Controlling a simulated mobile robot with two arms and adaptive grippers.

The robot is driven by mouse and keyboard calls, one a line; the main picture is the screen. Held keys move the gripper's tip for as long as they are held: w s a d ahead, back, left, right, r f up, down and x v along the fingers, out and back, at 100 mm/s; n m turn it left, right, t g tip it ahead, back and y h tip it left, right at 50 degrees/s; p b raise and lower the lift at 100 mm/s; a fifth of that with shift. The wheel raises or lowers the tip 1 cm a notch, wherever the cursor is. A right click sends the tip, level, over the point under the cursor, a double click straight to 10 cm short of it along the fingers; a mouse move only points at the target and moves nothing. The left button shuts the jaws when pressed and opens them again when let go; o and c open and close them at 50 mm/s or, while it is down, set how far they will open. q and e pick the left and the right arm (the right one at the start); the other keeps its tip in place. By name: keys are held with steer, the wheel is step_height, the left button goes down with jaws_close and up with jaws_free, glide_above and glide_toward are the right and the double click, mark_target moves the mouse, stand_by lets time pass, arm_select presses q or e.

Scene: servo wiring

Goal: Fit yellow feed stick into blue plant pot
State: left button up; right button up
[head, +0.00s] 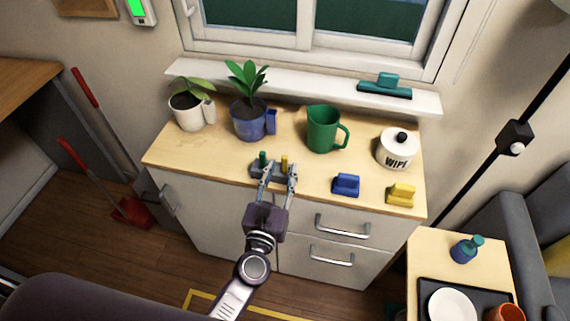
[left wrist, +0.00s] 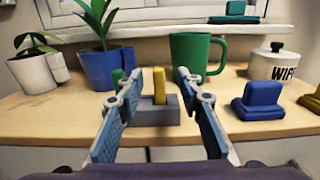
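The yellow feed stick (head: 284,162) stands upright in a small grey holder (left wrist: 150,115) near the front of the cabinet top. It also shows in the left wrist view (left wrist: 159,86), between my fingers. A green stick (head: 263,158) stands in the same holder to its left. My left gripper (head: 279,173) is open, with its fingers spread toward the holder; I cannot tell whether they touch it. The blue plant pot (head: 248,126) with a leafy plant stands behind, to the left. A blue socket (head: 271,121) is on its right side. My right gripper is not in view.
A white pot (head: 186,113) stands left of the blue pot. A green jug (head: 322,130) and a white WIPE canister (head: 396,150) stand to the right. Blue (head: 346,185) and yellow (head: 401,194) blocks lie at the front right. A window sill (head: 300,88) runs behind.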

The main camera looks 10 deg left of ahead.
mark_target(284, 159)
arm_select(q)
steer(key=w, duration=0.1)
steer(key=w+p, duration=0.1)
steer(key=w, duration=0.2)
steer(key=shift+w+r+p, duration=0.2)
steer(key=shift+r+p, duration=0.05)
steer(key=shift+p, duration=0.05)
steer(key=shift+w+f, duration=0.1)
steer(key=shift+w, duration=0.2)
jaws_close()
